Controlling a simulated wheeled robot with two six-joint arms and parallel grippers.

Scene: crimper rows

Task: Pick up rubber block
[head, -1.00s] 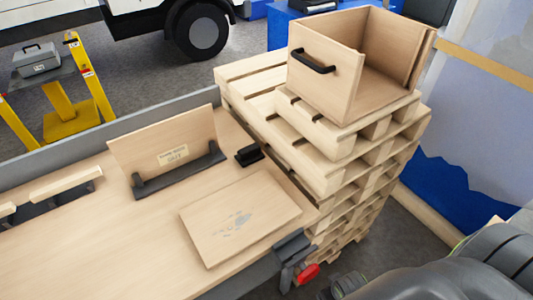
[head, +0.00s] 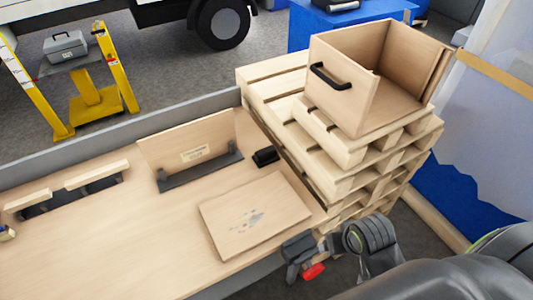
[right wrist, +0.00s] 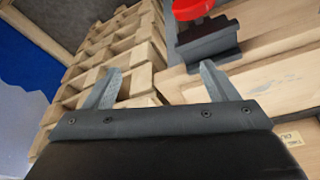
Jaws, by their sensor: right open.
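The rubber block appears to be the small black block (head: 265,157) on the wooden bench, just right of an upright labelled board (head: 190,148) and close to the pallets. I cannot make it out in the right wrist view. My right gripper (right wrist: 160,85) is open and empty, its two grey fingers spread, with pallets and the bench edge beyond them. In the head view my right arm shows at the lower right, beside the bench's front corner, well short of the block; its fingers are not clear there. My left gripper is not in view.
A dark clamp (head: 298,248) with a red handle sits at the bench corner near my right arm; it also shows in the right wrist view (right wrist: 207,46). A flat wooden board (head: 255,213) lies before the block. Stacked pallets (head: 345,160) carry an open wooden box (head: 340,95).

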